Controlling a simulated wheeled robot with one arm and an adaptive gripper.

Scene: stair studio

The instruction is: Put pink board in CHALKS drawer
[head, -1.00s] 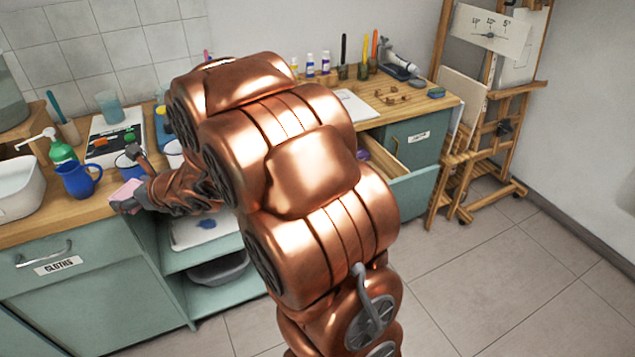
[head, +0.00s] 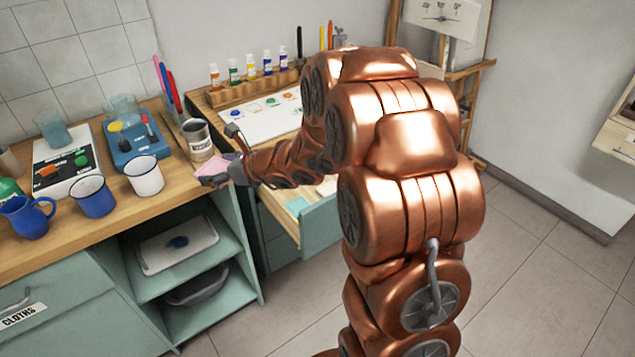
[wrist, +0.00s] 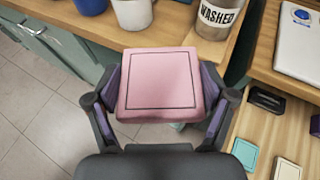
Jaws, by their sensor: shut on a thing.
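The pink board (wrist: 160,82) is a square pink block with a thin dark outline on its top. My gripper (wrist: 161,108) is shut on it, with a finger at each side. In the head view the pink board (head: 214,166) is held by my gripper (head: 212,177) near the counter's front edge, just in front of the grey can. An open teal drawer (head: 318,228) lies to its right, partly hidden by my arm. The drawer's wooden inside (wrist: 262,128) shows at lower right in the wrist view, beside the board. No CHALKS label is readable.
The drawer holds a black item (wrist: 266,99), a teal piece (wrist: 243,153) and a cream piece (wrist: 287,170). A can marked WASHED (wrist: 213,20) stands on the counter close beyond the board. Mugs (head: 145,176) stand to the left. Open shelves lie below the counter.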

